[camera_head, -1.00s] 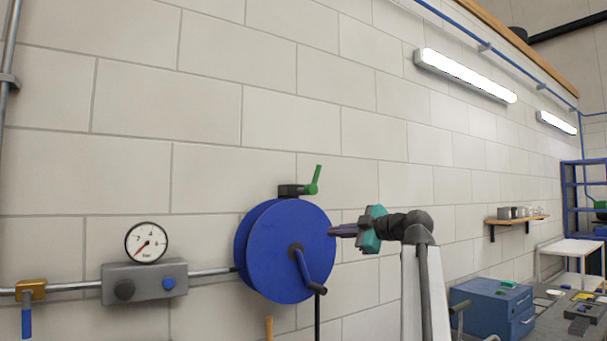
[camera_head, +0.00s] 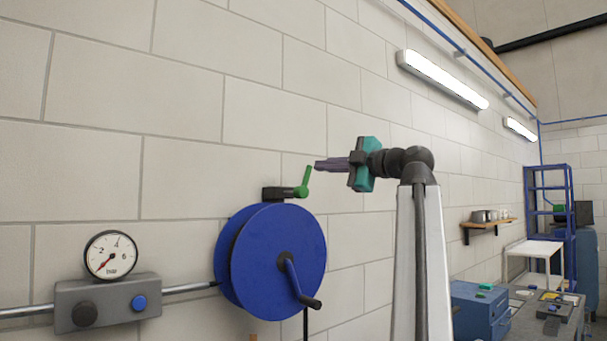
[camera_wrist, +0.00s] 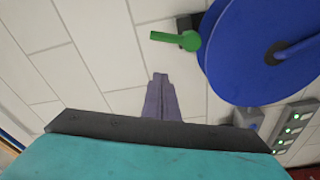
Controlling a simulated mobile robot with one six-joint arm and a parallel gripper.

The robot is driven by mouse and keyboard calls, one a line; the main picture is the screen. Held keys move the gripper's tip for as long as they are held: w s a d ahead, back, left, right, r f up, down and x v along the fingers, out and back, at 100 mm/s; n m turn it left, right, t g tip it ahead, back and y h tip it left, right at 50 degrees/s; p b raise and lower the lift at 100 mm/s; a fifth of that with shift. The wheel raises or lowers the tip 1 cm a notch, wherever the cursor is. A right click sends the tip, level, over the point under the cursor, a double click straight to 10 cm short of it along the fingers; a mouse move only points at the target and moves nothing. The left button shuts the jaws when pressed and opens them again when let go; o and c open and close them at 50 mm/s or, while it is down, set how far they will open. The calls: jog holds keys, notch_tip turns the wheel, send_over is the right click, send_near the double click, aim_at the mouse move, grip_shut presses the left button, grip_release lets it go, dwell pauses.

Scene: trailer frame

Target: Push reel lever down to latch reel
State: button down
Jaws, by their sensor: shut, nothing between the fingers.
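The blue reel (camera_head: 277,262) hangs on the wall, with a dark crank handle (camera_head: 297,284) on its face. The green reel lever (camera_head: 306,182) stands up from a black block (camera_head: 279,193) at the top of the reel, leaning slightly right. My gripper (camera_head: 318,165) is shut and empty, pointing left near the lever's upper end; whether they touch cannot be told in the head view. In the wrist view the green lever (camera_wrist: 168,38) and blue reel (camera_wrist: 270,50) lie beyond my shut fingertips (camera_wrist: 160,77), with a visible gap between fingers and lever.
A pressure gauge (camera_head: 111,255) sits on a grey regulator box (camera_head: 108,303) left of the reel, joined by a pipe. A small shelf (camera_head: 486,226), blue cabinet (camera_head: 481,308) and workbench stand to the right. The wall above the lever is clear.

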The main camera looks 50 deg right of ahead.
aim_at(309, 173)
jog(key=shift+w, duration=0.15)
jog(key=shift+w+d+f+p, duration=0.15)
jog(key=shift+w+d+p, duration=0.4)
jog(key=shift+w+p, duration=0.7)
jog(key=shift+w+d+f+p, duration=0.15)
jog(key=shift+w+d+p, duration=0.5)
jog(key=shift+w, duration=1.05)
jog(key=shift+w+d+f+p, duration=0.15)
jog(key=shift+w+d+p, duration=0.25)
jog(key=shift+w+p, duration=0.9)
jog(key=shift+w, duration=0.15)
jog(key=shift+d, duration=0.1)
jog(key=shift+b, duration=0.35)
jog(key=shift+d+f+m+b, duration=0.1)
jog(key=shift+m+b, duration=0.2)
